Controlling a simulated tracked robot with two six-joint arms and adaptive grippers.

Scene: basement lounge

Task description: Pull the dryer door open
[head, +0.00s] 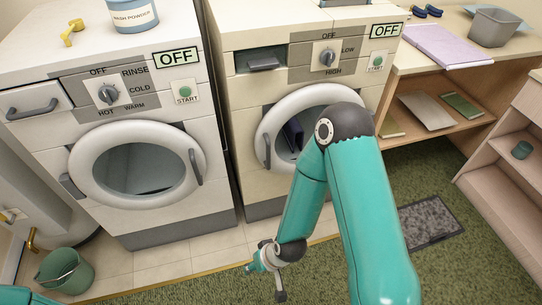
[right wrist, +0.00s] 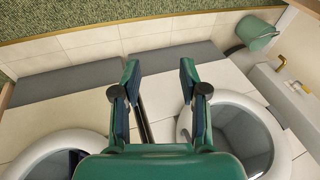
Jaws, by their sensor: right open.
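The dryer is the cream machine (head: 237,98) on the right in the head view, with an OFF/LOW/HIGH dial. Its round white-rimmed dryer door (head: 276,112) looks shut; my right arm covers its right part. A grey door handle (head: 267,151) is on the ring's left side. The door's rim also shows at lower left in the right wrist view (right wrist: 30,155). My right gripper (head: 262,262) is low in front of the machines, below the door and apart from the handle. Its two fingers (right wrist: 160,85) are spread and empty in the right wrist view. My left gripper is out of view.
A washer (head: 50,140) with a similar round door (head: 90,185) stands to the left, a narrow gap between. A green bucket (head: 64,270) is at lower left. A wooden shelf (head: 440,130) is right of the dryer, and a grey mat (head: 430,220) lies on the carpet.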

